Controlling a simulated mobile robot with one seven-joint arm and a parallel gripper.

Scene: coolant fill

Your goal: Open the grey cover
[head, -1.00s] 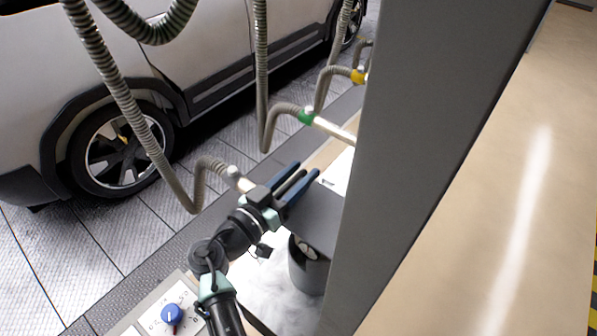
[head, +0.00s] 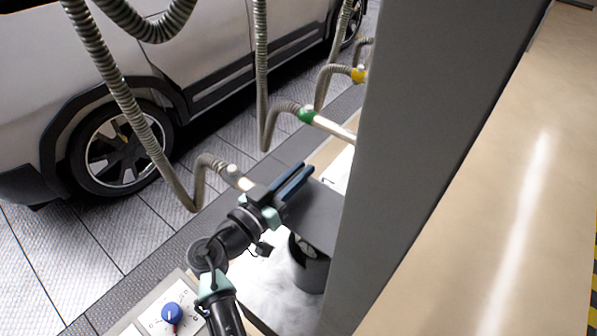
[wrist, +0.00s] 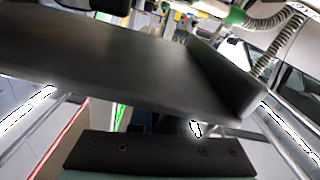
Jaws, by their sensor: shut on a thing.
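The grey cover (head: 318,214) is a flat dark panel beside the tall grey post, above a dark cylindrical container (head: 309,270). My gripper (head: 306,171) is at the cover's far left edge, its blue fingers close together and shut on that edge. The exact contact is hidden in the head view. In the wrist view the cover (wrist: 110,65) fills much of the picture as a dark, slightly tilted plate with a raised lip at its right. The fingertips cannot be made out there.
A tall grey post (head: 428,130) stands close right of the cover. Ribbed hoses hang at left, one ending in a nozzle (head: 241,181) near my gripper. Another has a green collar (head: 307,116). A blue knob (head: 172,313) is at lower left; a car (head: 110,100) stands behind.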

